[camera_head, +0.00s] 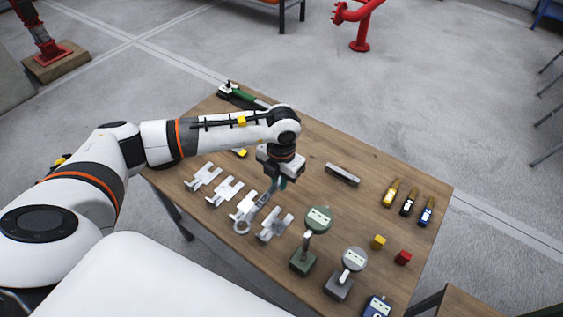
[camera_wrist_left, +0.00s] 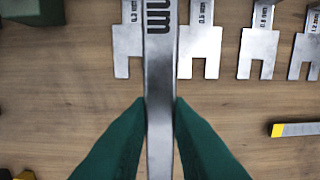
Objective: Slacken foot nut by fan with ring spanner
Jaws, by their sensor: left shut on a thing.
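My left gripper (camera_head: 279,183) is over the middle of the wooden table, pointing down. It is shut on a grey metal spanner (camera_head: 266,197), whose ring end (camera_head: 242,227) reaches toward the near left over the slotted shims. In the left wrist view the green fingers (camera_wrist_left: 160,108) press on both sides of the spanner's shaft (camera_wrist_left: 160,75), which bears "mm" lettering. I cannot tell exactly how high the spanner is above the table. My right gripper is out of view. No fan or foot nut can be made out.
Several slotted shims (camera_head: 203,177) lie along the table's near left. Red pipework (camera_head: 360,25) stands beyond open floor.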

